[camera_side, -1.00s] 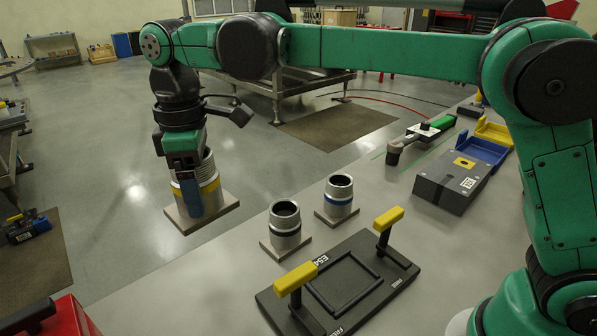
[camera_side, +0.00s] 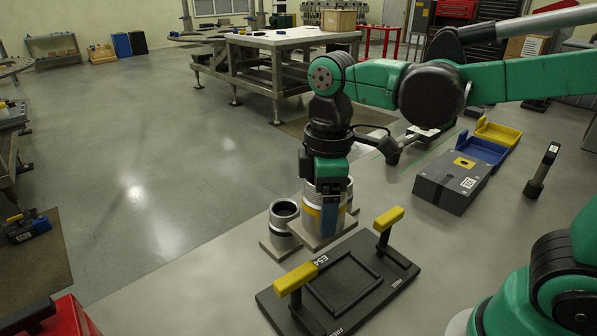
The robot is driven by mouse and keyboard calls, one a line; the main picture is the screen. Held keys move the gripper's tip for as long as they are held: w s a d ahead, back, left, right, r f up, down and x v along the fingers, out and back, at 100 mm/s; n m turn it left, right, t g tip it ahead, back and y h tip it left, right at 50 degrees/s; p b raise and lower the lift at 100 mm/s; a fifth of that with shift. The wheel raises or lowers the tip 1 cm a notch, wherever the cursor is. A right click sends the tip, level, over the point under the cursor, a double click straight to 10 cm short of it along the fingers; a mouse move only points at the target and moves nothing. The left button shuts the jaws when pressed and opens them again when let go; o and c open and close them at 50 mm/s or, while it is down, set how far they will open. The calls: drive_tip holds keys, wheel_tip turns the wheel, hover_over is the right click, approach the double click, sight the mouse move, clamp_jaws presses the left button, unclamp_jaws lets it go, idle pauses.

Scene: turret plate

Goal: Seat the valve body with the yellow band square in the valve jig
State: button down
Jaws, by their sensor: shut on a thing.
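The valve body with the yellow band (camera_side: 312,212) is a grey cylinder on a square base plate. My gripper (camera_side: 329,212) is shut on it and holds it upright. It hangs just behind the valve jig (camera_side: 372,302), not over its middle. The jig is a dark plate with a raised square frame (camera_side: 343,282) that looks empty. Two clamps with yellow handles (camera_side: 296,278) (camera_side: 388,219) stand on its left and right sides; their handles are raised. My gripper hides part of the held body.
Another valve body (camera_side: 284,224) stands on the bench just left of the held one. A third is mostly hidden behind the held one. A grey block (camera_side: 450,185), a blue tray (camera_side: 483,150), a yellow tray (camera_side: 497,133) and a dark upright tool (camera_side: 541,171) stand to the right.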

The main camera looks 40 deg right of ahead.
drive_tip(key=shift+s+d+f, duration=0.3)
drive_tip(key=shift+s+f, duration=0.25)
drive_tip(key=shift+f, duration=0.7)
drive_tip(key=shift+s+d+f, duration=0.3)
drive_tip(key=shift+s+f, duration=0.3)
drive_tip(key=shift+f, duration=0.7)
drive_tip(key=shift+s+d+f, duration=0.3)
drive_tip(key=shift+s+f, duration=0.25)
drive_tip(key=shift+f, duration=0.7)
drive_tip(key=shift+f, duration=0.1)
drive_tip(key=shift+f, duration=0.65)
drive_tip(key=shift+f, duration=0.75)
unclamp_jaws()
drive_tip(key=shift+r, duration=0.15)
